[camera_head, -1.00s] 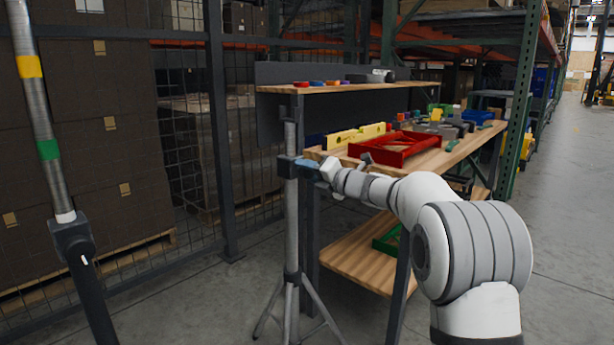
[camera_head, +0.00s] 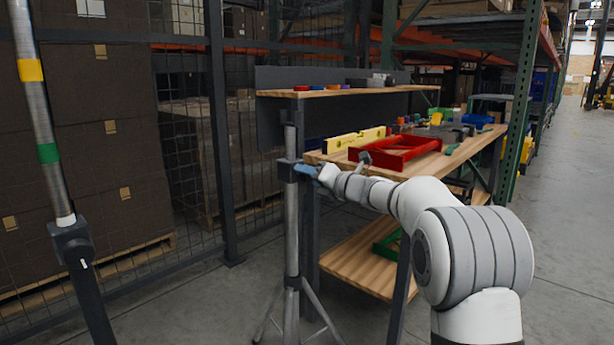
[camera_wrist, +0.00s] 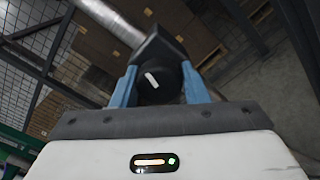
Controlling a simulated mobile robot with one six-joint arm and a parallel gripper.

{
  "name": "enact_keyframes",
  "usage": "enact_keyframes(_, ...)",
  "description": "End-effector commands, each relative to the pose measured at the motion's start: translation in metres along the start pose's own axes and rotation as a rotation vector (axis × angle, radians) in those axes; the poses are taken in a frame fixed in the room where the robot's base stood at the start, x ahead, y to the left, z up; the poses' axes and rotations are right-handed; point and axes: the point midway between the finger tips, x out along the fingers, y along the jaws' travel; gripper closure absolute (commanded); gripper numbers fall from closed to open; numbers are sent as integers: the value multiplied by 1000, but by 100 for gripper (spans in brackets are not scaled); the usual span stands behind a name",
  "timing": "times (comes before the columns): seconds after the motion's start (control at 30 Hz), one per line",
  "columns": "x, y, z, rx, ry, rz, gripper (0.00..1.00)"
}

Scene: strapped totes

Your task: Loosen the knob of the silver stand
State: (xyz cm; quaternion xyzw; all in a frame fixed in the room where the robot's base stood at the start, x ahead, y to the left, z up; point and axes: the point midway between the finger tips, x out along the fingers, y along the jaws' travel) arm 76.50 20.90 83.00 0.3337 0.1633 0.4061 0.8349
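The silver stand (camera_head: 291,225) is a grey upright tube on splayed legs, left of the workbench. A dark collar (camera_head: 287,171) sits partway up its tube. In the wrist view its round black knob (camera_wrist: 160,84), with a short white mark tilted slightly, projects from the dark collar block (camera_wrist: 160,47). My gripper (camera_wrist: 160,86) has one blue finger on each side of the knob, and both appear to touch it. In the head view my gripper (camera_head: 307,172) reaches the collar from the right; the knob is hidden there.
Another stand (camera_head: 50,150) with yellow and green bands and a black lower tube stands at the near left. The workbench (camera_head: 455,155) behind my arm carries a red tray (camera_head: 395,150) and a yellow level (camera_head: 355,138). A mesh fence (camera_head: 180,150) runs behind. Open floor lies right.

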Motion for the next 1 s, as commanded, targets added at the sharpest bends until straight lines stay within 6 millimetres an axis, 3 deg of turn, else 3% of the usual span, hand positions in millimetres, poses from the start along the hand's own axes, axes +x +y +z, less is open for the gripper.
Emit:
enact_keyframes(0.23,0,-1,0,1,-1,-1,40)
enact_keyframes(0.53,-4,0,1,1,0,0,39)
enact_keyframes(1.0,-71,0,2,2,-1,-2,39)
